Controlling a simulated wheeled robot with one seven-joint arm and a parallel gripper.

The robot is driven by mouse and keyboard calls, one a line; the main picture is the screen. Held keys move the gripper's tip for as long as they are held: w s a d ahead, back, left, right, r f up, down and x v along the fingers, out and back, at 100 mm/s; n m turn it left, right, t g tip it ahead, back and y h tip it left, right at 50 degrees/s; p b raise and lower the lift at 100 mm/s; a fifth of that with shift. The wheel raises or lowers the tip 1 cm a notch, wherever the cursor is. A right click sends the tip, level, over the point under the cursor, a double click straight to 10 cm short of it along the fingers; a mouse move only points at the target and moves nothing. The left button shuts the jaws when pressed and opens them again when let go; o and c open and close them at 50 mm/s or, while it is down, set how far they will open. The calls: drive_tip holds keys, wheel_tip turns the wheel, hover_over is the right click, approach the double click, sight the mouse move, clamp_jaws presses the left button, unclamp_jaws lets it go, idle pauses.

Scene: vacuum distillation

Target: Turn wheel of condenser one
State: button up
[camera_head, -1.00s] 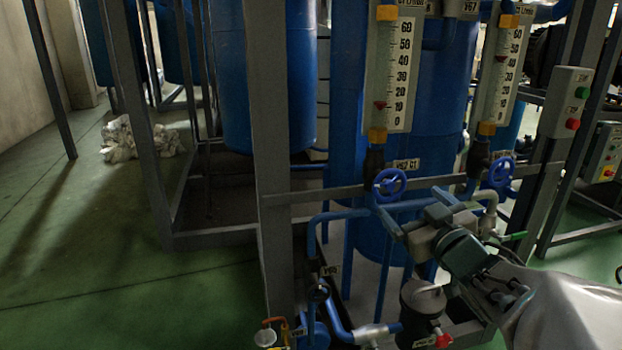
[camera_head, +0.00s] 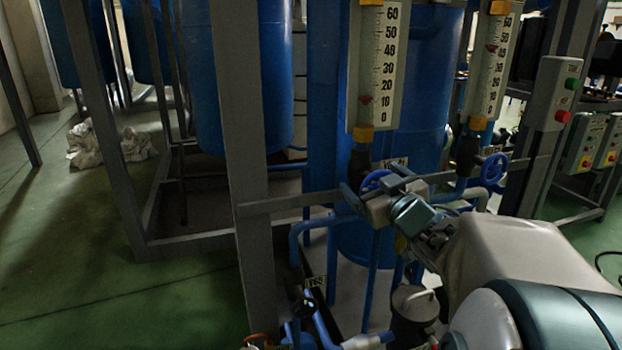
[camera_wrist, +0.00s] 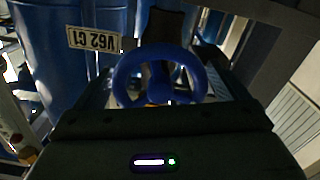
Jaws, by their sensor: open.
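A blue handwheel (camera_head: 376,181) sits below the left flow gauge, partly hidden by my gripper (camera_head: 371,187) in the head view. My gripper is open, with its fingers to either side of the wheel. The wheel also shows in the wrist view (camera_wrist: 121,78), upright in the picture and straight ahead of the dark palm. Its hub and upper rim are visible; its lower edge is close to the palm. I cannot tell whether the fingers touch the rim. A label reading V62 C1 (camera_wrist: 93,39) appears upside down beside the wheel in the wrist view.
A second blue handwheel (camera_head: 494,168) is to the right under another gauge (camera_head: 491,65). A grey frame post (camera_head: 240,150) and crossbar (camera_head: 290,202) stand left of my gripper. Pipes and a dark-lidded fitting (camera_head: 414,305) lie below. A button box (camera_head: 556,92) is at right.

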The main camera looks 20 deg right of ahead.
drive_tip(key=c, duration=1)
drive_tip(key=shift+n+b, duration=0.3)
drive_tip(key=n+b, duration=0.3)
drive_tip(key=shift+a+f+n, duration=0.15)
drive_tip(key=shift+f+n, duration=0.1)
drive_tip(key=shift+n, duration=0.15)
drive_tip(key=n+b, duration=0.3)
drive_tip(key=n, duration=0.1)
drive_tip(key=n+b, duration=0.2)
drive_tip(key=n, duration=0.1)
drive_tip(key=n+b, duration=0.1)
drive_tip(key=n, duration=0.1)
drive_tip(key=shift+a+f+n+b, duration=0.1)
drive_tip(key=shift+f+n+b, duration=0.1)
drive_tip(key=shift+n+b, duration=1.1)
drive_tip(key=shift+n, duration=0.7)
